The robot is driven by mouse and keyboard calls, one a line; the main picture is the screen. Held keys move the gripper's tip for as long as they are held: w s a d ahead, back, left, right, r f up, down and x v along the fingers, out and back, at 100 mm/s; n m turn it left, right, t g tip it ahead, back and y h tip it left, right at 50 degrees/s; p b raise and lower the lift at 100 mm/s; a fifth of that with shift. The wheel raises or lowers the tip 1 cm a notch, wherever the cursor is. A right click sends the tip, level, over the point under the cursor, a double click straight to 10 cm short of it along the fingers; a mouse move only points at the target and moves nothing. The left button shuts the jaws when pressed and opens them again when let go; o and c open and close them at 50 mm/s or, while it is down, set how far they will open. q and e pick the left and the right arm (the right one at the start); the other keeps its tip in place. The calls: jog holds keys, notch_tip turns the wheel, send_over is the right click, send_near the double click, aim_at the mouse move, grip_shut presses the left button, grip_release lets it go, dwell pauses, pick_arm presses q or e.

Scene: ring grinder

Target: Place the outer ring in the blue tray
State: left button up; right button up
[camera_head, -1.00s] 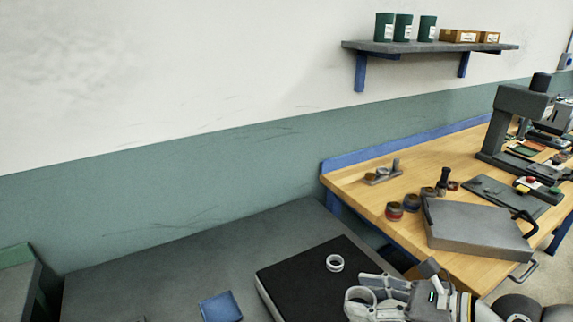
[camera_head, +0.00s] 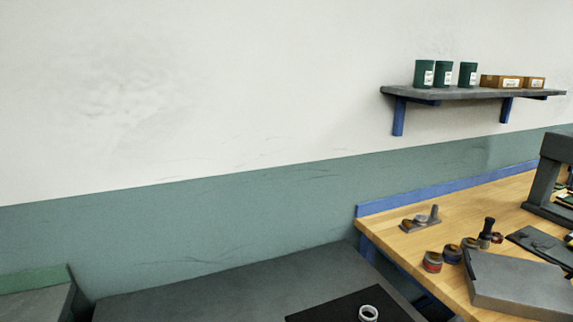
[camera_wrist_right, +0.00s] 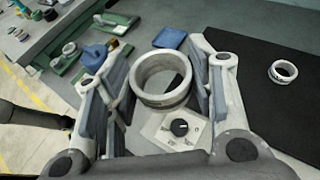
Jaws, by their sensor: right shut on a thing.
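My right gripper (camera_wrist_right: 161,76) is shut on a light grey metal ring (camera_wrist_right: 162,80) in the right wrist view. The ring sits between the two fingers with its round opening facing up. The blue tray (camera_wrist_right: 169,38) lies on the grey surface beyond the fingertips, apart from the held ring. A second ring (camera_wrist_right: 283,71) lies on the black mat to the right, and it also shows at the bottom edge of the head view (camera_head: 368,312). In the head view the blue tray and both grippers are out of frame.
A white panel with a black knob (camera_wrist_right: 180,127) shows below the held ring. Green-based parts (camera_wrist_right: 66,56) stand at the left of the wrist view. In the head view, a wooden bench (camera_head: 420,270) with a grey case (camera_head: 515,285) stands right of the grey table (camera_head: 230,290).

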jog(key=shift+s+d+f+m+t+h, duration=0.15)
jog(key=shift+d+f+m+t+h, duration=0.25)
jog(key=shift+d+f, duration=0.9)
jog(key=shift+a+y, duration=0.1)
jog(key=shift+y, duration=0.2)
